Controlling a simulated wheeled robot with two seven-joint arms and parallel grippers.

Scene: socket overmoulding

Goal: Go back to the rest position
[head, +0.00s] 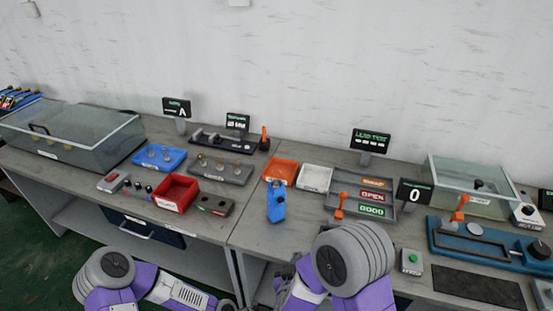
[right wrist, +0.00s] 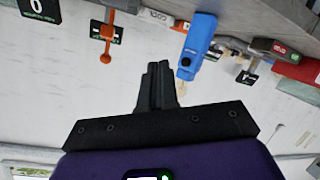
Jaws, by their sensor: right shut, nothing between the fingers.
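My right gripper (right wrist: 158,68) shows in the right wrist view. Its two dark fingers are together with nothing between them. It is apart from the blue device (right wrist: 198,45), which shows beyond the fingers. In the head view my purple and grey right arm is at the bottom centre, in front of the bench edge, and its fingers cannot be made out. My left arm is at the bottom left, in front of the bench, and I do not see its gripper fingers.
The grey bench (head: 245,237) holds a red bin (head: 174,193), a blue tray (head: 160,158), an orange tray (head: 281,171), a white tray (head: 315,178) and a blue fixture (head: 480,243). Glass-covered boxes stand at both ends.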

